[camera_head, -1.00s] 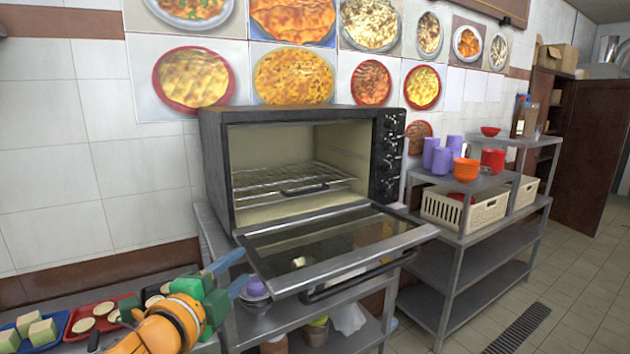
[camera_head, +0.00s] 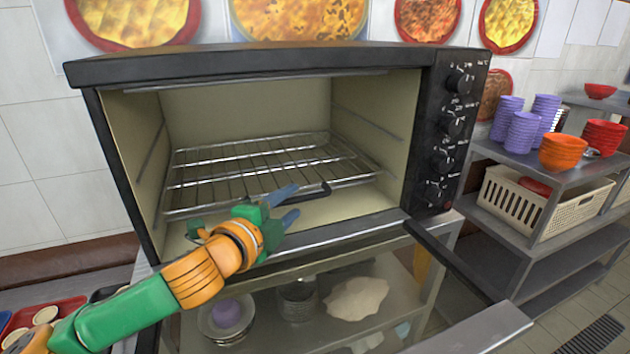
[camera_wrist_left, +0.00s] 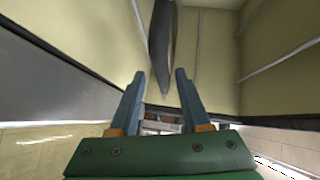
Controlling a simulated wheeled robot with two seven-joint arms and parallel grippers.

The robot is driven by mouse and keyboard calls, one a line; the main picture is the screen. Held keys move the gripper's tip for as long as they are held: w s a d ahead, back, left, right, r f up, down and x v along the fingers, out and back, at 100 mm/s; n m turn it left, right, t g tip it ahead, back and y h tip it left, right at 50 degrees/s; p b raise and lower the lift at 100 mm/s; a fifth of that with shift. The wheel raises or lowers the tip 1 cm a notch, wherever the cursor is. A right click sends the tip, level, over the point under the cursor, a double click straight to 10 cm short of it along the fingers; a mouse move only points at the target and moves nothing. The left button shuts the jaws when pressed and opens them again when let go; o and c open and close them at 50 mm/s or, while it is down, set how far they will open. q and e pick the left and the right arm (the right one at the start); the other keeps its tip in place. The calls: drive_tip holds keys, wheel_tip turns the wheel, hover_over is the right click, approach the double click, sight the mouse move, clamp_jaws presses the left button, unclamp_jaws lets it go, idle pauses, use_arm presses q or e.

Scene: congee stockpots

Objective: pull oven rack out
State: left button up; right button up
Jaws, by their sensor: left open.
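The wire oven rack (camera_head: 262,165) lies inside the open toaster oven (camera_head: 285,62). A dark handle (camera_head: 322,191) is at the middle of its front edge. My left gripper (camera_head: 291,204) is open at the oven mouth, just in front of and beside the handle, its fingers pointing right. In the left wrist view a dark curved bar, which looks like the handle (camera_wrist_left: 160,48), is ahead of my open fingertips (camera_wrist_left: 160,76). I cannot tell whether they touch. Nothing is visibly held. My right gripper is not seen.
The oven door (camera_head: 470,330) is folded down in front. A shelf unit on the right holds purple cups (camera_head: 523,132), orange bowls (camera_head: 563,151) and a cream basket (camera_head: 540,205). Red trays (camera_head: 40,312) lie at the lower left. Dishes stand on the shelf below.

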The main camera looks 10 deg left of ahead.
use_arm(q)
drive_tip(key=shift+w+d+r+p, duration=0.15)
drive_tip(key=shift+w+r+p, duration=0.05)
drive_tip(key=shift+w+p, duration=0.25)
drive_tip(key=shift+w+d+r+p, duration=0.15)
drive_tip(key=shift+w+p, duration=0.15)
drive_tip(key=shift+p, duration=0.15)
drive_tip(key=x, duration=0.3)
drive_tip(key=shift+w+f, duration=0.3)
drive_tip(key=shift+f, duration=0.1)
drive_tip(key=shift+s+r, duration=0.1)
drive_tip(key=shift+s, duration=0.15)
drive_tip(key=shift+s+r, duration=0.1)
drive_tip(key=shift+s, duration=0.1)
drive_tip(key=c, duration=0.7)
clamp_jaws()
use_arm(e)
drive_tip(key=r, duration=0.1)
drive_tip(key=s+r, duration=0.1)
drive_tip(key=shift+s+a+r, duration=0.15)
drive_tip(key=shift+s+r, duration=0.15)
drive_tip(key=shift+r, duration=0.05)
use_arm(q)
drive_tip(key=shift+s+d+f, duration=0.1)
drive_tip(key=shift+s+f, duration=0.05)
drive_tip(key=shift+f, duration=0.05)
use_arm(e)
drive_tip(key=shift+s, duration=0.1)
